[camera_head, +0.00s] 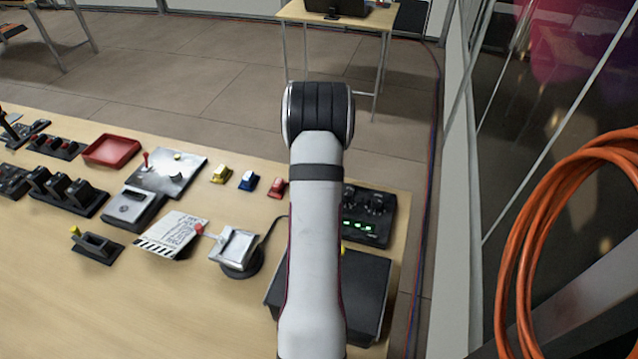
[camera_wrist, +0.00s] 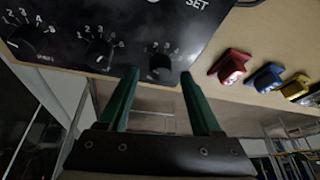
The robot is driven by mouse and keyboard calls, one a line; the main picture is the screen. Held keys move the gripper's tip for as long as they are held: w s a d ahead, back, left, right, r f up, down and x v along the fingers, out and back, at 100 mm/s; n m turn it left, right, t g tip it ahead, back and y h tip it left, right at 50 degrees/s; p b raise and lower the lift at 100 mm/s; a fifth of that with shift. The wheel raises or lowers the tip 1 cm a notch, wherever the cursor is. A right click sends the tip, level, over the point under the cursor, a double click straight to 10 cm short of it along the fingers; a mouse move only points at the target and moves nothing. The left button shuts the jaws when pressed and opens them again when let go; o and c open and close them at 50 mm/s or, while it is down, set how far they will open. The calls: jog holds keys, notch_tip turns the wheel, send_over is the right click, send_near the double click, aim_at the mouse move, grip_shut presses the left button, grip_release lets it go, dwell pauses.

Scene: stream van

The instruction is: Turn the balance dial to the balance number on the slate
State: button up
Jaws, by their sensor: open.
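The black dial panel (camera_head: 378,232) with green lights stands at the right end of the table, partly hidden by my arm. In the wrist view its face (camera_wrist: 120,20) shows three black knobs with white numbers: a left knob (camera_wrist: 28,40), a middle knob (camera_wrist: 98,52) and a right knob (camera_wrist: 158,64). I cannot read which one is the balance dial. My gripper (camera_wrist: 159,73) is open, its green fingertips either side of the right knob in the picture; contact is unclear. The white slate (camera_head: 172,233) with a striped edge lies on the table, its writing too small to read.
Red (camera_head: 278,188), blue (camera_head: 248,181) and yellow (camera_head: 220,174) small blocks sit left of the panel. A black box (camera_head: 366,290) stands in front of it. Switch boxes and a red tray (camera_head: 111,149) lie further left. Orange cable (camera_head: 515,250) hangs at right.

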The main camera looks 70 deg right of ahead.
jog(key=shift+w+d+f, duration=0.1)
jog(key=shift+d+f, duration=0.1)
jog(key=shift+f, duration=0.35)
jog(key=shift+c, duration=0.2)
grip_shut()
jog(key=m+g, duration=0.2)
jog(key=m, duration=0.3)
jog(key=shift+w+a+m, duration=0.1)
jog(key=shift+w+m, duration=0.05)
jog(key=shift+m, duration=0.25)
jog(key=m+g, duration=0.1)
jog(key=m, duration=0.1)
jog(key=m+g, duration=0.1)
jog(key=m, duration=0.2)
jog(key=shift+w+m+y, duration=0.15)
jog(key=shift+m+y, duration=0.15)
jog(key=shift+y, duration=0.1)
jog(key=shift+m+g, duration=0.3)
